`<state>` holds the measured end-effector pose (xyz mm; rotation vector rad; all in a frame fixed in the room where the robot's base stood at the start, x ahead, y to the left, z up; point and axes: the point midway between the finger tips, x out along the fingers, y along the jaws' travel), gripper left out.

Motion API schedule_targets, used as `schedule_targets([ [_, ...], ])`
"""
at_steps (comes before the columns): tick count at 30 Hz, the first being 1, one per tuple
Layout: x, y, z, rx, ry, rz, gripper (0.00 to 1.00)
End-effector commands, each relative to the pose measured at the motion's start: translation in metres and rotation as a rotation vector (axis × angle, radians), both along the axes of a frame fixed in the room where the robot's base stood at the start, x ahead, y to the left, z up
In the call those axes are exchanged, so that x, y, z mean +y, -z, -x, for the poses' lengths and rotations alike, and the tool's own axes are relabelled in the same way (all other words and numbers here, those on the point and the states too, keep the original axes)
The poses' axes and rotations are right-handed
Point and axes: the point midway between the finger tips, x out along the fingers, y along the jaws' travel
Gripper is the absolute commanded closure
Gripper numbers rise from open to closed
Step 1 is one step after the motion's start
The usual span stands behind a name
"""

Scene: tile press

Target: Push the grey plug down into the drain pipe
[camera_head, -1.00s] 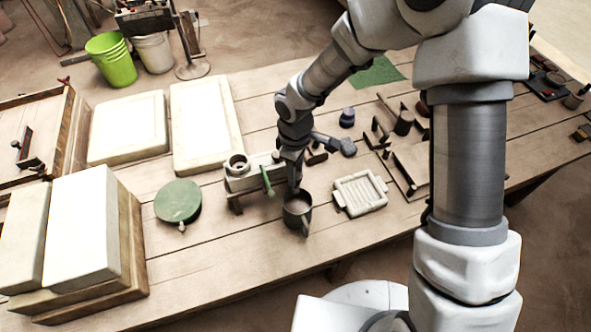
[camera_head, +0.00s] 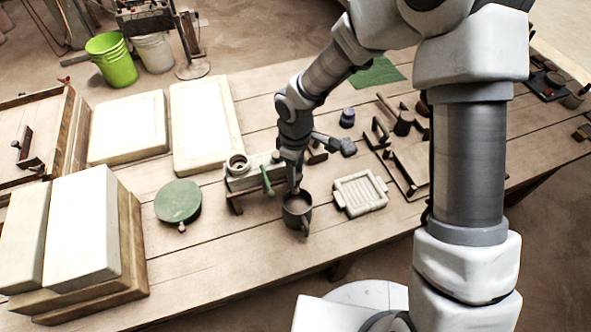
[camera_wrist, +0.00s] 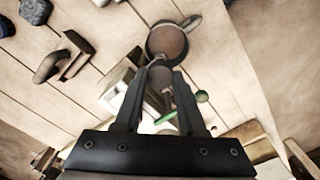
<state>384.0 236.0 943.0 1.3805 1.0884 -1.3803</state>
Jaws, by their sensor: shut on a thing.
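My gripper (camera_wrist: 160,72) is shut on a small grey cylindrical piece (camera_wrist: 159,81), which looks like the grey plug. In the head view my gripper (camera_head: 296,188) points down just above the back rim of a dark mug (camera_head: 297,223). The mug (camera_wrist: 168,43) also shows beyond the fingertips in the wrist view. The grey press (camera_head: 247,183), with a green lever (camera_head: 267,181), stands just left of my gripper. A round, open-topped fitting (camera_head: 238,163) sits on it; I cannot tell if this is the drain pipe. The held piece is mostly hidden in the head view.
A round green lid (camera_head: 178,202) lies left of the press. Pale slabs (camera_head: 205,122) fill the table's left side. The front table strip is clear.

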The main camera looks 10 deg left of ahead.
Motion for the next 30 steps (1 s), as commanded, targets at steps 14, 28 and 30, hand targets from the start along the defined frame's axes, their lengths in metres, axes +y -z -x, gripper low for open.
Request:
schedule_targets([
  [14,0.000,0.010,0.000,0.000,0.000,0.000,1.00],
  [28,0.000,0.027,0.001,0.002,0.001,0.001,1.00],
  [30,0.000,0.027,0.001,0.002,0.000,0.001,0.53],
])
